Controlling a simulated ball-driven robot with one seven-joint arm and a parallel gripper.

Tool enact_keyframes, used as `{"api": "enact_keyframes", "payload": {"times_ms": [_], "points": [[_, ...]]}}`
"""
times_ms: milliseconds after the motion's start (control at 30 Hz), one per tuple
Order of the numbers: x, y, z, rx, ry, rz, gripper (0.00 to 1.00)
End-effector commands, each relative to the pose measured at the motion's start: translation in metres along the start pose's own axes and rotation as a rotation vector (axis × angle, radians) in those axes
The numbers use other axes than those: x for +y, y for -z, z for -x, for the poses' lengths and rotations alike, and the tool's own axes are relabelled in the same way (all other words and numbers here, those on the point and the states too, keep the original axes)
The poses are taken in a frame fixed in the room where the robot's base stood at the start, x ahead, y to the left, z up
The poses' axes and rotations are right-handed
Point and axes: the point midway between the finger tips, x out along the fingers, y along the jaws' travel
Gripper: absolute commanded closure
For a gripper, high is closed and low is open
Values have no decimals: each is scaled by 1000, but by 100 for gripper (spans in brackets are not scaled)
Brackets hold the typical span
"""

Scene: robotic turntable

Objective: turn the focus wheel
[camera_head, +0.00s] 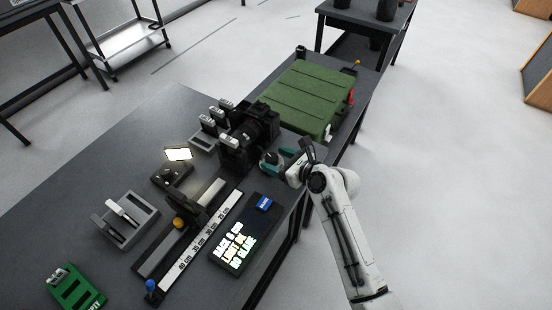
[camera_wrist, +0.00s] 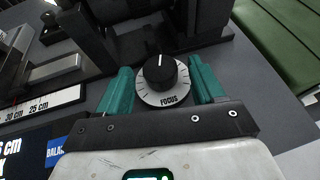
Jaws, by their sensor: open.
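The focus wheel (camera_wrist: 160,72) is a black knob with a white pointer line, set on a pale round dial marked FOCUS. The pointer line faces away from my gripper, roughly straight up in the wrist view. My gripper (camera_wrist: 162,85) is open, with one teal finger on each side of the dial and visible gaps to the knob. In the head view the wheel (camera_head: 270,158) sits at the front of the black camera rig (camera_head: 250,132). My gripper (camera_head: 282,158) reaches it from the right.
A long ruler rail (camera_head: 205,240) and a black display panel (camera_head: 240,240) with white text lie on the table to the left. A green ribbed platform (camera_head: 308,95) stands behind the wheel. The floor on the right is clear.

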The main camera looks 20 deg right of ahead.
Motion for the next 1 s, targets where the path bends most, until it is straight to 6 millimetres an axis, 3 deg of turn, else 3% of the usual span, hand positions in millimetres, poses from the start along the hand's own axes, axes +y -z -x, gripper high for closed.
{"api": "enact_keyframes", "payload": {"times_ms": [400, 1000], "points": [[0, 0, -8, 0, 0, 1, 32], [0, 0, -8, 0, 0, 1, 88]]}}
